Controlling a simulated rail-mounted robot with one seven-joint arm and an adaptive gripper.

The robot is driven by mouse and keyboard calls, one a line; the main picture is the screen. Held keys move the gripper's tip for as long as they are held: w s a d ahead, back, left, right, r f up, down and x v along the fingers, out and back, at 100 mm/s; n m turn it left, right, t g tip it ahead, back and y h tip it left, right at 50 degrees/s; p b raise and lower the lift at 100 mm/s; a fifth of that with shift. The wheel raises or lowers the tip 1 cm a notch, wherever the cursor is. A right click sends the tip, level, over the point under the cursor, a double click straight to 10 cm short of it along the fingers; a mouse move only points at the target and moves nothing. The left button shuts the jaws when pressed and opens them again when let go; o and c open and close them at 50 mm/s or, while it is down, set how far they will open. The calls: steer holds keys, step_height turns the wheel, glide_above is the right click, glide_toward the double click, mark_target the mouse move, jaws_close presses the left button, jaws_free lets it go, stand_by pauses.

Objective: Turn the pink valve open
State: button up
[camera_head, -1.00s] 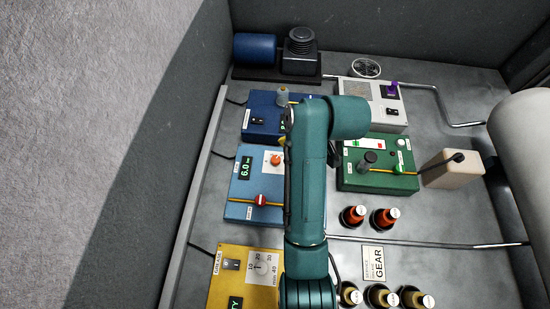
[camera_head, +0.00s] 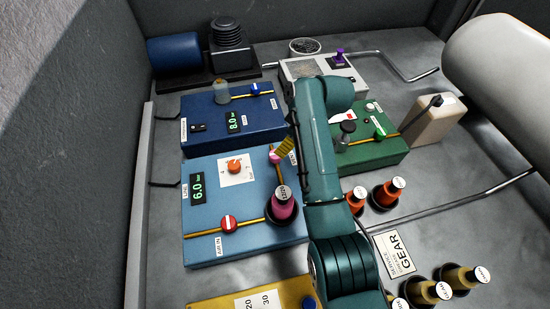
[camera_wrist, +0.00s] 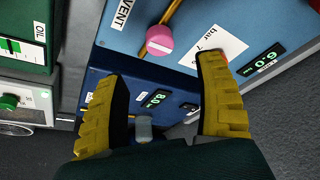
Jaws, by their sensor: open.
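The pink valve (camera_head: 275,156) is a round knob on the light-blue box (camera_head: 205,247), at the far end of a brass pipe. In the wrist view the pink valve (camera_wrist: 160,37) is at top centre beside a VENT label. A pale bar on its face lies across the pipe's line. My gripper (camera_head: 286,147) is right by the valve in the head view, partly hidden by my arm. In the wrist view my gripper (camera_wrist: 163,75) has its yellow fingers wide apart and empty, with the valve beyond the tips and between them. I see no contact.
A red valve (camera_head: 229,224) and an orange dial (camera_head: 235,166) share that box. A dark-blue box (camera_head: 205,105) is behind, a green box (camera_head: 375,155) to the right.

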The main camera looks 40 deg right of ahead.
mark_target(275, 156)
steer(key=b+x, duration=0.3)
steer(key=x, duration=0.8)
steer(key=shift+w+r+b, duration=0.1)
steer(key=shift+b, duration=0.25)
steer(key=c, duration=1.2)
